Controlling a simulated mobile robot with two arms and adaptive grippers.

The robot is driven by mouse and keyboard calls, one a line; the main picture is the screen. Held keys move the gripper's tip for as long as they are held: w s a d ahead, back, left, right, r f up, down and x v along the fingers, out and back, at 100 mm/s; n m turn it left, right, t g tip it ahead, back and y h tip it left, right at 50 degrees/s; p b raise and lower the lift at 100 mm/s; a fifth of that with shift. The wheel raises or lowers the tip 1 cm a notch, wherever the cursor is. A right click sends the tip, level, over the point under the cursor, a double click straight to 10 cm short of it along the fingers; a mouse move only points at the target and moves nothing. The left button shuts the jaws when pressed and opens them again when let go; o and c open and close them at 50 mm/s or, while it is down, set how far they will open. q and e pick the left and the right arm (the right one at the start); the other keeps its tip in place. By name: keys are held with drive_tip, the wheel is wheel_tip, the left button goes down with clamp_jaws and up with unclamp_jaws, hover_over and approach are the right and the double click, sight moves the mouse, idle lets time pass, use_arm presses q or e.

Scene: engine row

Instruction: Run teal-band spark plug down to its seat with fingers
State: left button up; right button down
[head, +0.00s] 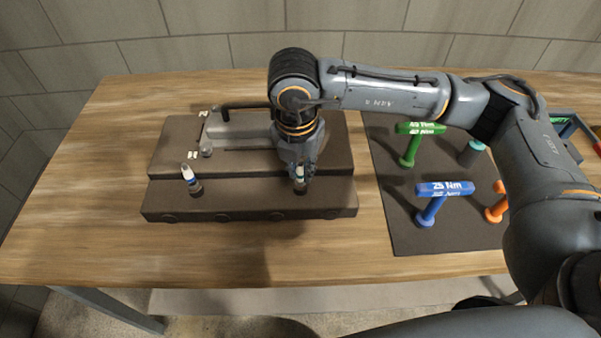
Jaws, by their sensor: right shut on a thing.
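My right gripper (301,168) points down over the front step of the dark engine block (250,200). It is shut on a white-topped spark plug (300,184) that stands about upright at the block's right part. The band of this plug is mostly hidden by the fingers, and I cannot tell its colour for sure or how deep it sits. Another spark plug (190,177), white with a blue band, stands tilted at the left part of the same step, apart from the gripper. My left gripper is not in view.
A dark mat (410,230) to the right holds a green T-handle tool (411,148), a blue one (434,200), an orange one (497,211) and a grey cylinder with a teal top (472,153). A black bent bar (245,106) lies over the block's back. The table (90,200) is clear left.

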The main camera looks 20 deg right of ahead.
drive_tip(key=m+b, duration=0.1)
drive_tip(key=m, duration=0.3)
drive_tip(key=shift+m, duration=0.3)
drive_tip(key=m, duration=0.3)
drive_tip(key=shift+m+g+h, duration=0.3)
drive_tip(key=shift+g, duration=0.1)
drive_tip(key=c, duration=1.2)
unclamp_jaws()
